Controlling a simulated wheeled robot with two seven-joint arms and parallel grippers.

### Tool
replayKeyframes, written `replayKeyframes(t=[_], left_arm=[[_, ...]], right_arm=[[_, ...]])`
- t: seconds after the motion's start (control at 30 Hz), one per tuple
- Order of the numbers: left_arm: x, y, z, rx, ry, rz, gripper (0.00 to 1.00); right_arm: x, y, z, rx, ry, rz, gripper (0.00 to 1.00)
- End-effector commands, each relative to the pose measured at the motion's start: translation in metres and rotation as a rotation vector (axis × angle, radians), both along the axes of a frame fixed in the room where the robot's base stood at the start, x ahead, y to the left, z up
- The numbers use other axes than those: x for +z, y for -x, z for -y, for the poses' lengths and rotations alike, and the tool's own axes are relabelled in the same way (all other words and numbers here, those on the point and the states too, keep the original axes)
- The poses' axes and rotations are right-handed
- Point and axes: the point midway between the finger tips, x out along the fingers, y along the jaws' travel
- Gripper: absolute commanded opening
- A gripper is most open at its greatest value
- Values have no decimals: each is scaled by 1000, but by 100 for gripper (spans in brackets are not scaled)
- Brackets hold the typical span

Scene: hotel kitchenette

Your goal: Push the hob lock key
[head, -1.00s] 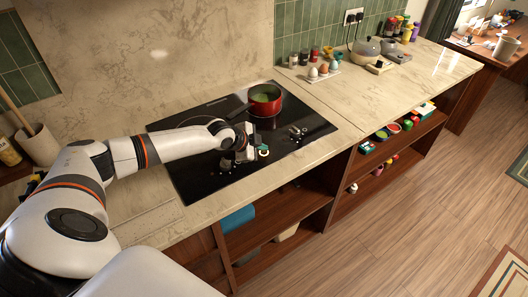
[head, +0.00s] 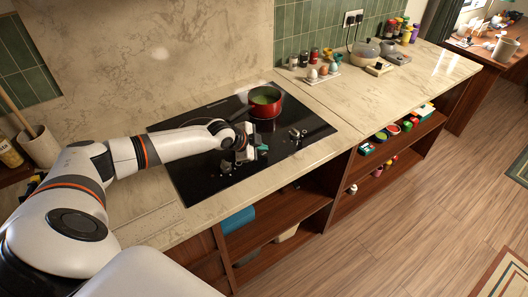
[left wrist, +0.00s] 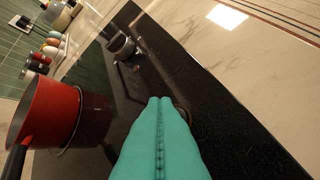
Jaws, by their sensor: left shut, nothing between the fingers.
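The black glass hob (head: 205,178) is set into the marble counter; it also fills much of the left wrist view (left wrist: 235,130). My left gripper (head: 264,148) is shut and empty, low over the hob's front part. Its teal fingers (left wrist: 160,100) lie together in the left wrist view, their tips over the dark glass. Part of a round outline shows just beside the tips. I cannot make out the lock key; the fingers may hide it. Whether the tips touch the glass I cannot tell. My right gripper is not in view.
A red pot (head: 265,103) stands at the hob's back right, left of the fingers in the left wrist view (left wrist: 60,112). Knobs (head: 297,134) stand on the hob's right; one shows beyond the fingertips (left wrist: 122,47). An egg holder (head: 322,77) is farther right.

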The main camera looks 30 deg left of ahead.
Motion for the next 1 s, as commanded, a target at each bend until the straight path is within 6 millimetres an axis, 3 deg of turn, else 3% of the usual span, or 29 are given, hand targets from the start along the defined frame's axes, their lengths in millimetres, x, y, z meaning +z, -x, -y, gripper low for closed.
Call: replayKeyframes(t=[0.27, 0.83, 1.0], left_arm=[[1, 0, 0, 0, 0, 0, 0], [56, 0, 0, 1, -1, -1, 0], [60, 0, 0, 1, -1, -1, 0]], right_arm=[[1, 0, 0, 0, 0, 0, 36], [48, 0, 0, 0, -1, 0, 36], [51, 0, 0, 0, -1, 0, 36]])
